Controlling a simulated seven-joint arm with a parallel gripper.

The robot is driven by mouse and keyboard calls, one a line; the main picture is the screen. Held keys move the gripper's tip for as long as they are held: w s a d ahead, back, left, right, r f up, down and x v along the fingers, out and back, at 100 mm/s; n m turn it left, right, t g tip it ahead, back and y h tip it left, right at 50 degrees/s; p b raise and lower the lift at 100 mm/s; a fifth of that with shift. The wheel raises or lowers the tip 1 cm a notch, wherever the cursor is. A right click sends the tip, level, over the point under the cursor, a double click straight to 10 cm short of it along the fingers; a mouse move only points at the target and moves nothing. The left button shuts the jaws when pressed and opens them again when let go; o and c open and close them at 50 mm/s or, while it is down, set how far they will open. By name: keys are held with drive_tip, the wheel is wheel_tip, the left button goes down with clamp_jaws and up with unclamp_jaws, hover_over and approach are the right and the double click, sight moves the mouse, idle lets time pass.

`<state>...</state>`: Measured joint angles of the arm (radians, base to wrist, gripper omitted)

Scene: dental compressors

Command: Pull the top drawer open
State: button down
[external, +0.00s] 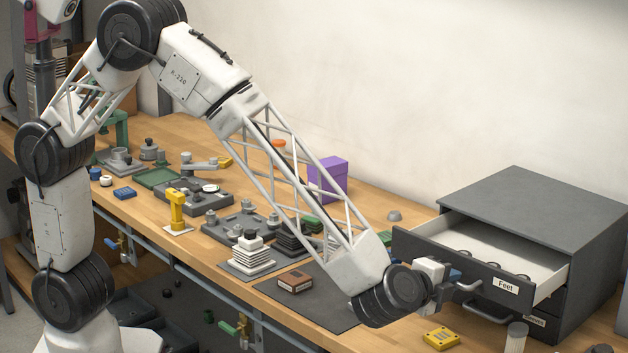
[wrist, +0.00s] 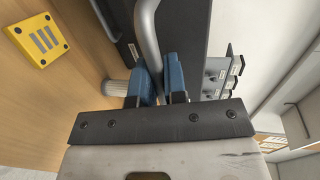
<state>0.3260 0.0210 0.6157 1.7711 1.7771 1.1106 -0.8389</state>
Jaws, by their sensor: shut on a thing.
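The dark grey drawer cabinet (external: 535,200) stands at the right end of the bench. Its top drawer (external: 440,262), labelled "Feet", is pulled out, and its pale inside shows with several dark round feet in it. My gripper (external: 452,280) is at the drawer front. In the wrist view my gripper's blue fingers (wrist: 160,84) are shut on the grey bar handle (wrist: 148,35), one on each side of it. The handle (external: 468,286) also shows in the external view. The drawer below, with a partly hidden label, is mostly covered by the top drawer.
A yellow block (external: 440,338) and a ribbed pale cylinder (external: 516,337) stand on the bench in front of the cabinet. A dark mat (external: 325,308) with a brown box (external: 295,282) lies left of my gripper. A purple box (external: 328,178) stands further back.

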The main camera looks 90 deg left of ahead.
drive_tip(key=shift+f+v, duration=0.2)
drive_tip(key=shift+v, duration=0.75)
drive_tip(key=shift+f+v, duration=0.2)
drive_tip(key=shift+v, duration=0.75)
drive_tip(key=c, duration=1.2)
unclamp_jaws()
drive_tip(key=shift+s+d, duration=0.1)
drive_tip(key=shift+d, duration=0.05)
drive_tip(key=shift+v, duration=3.8)
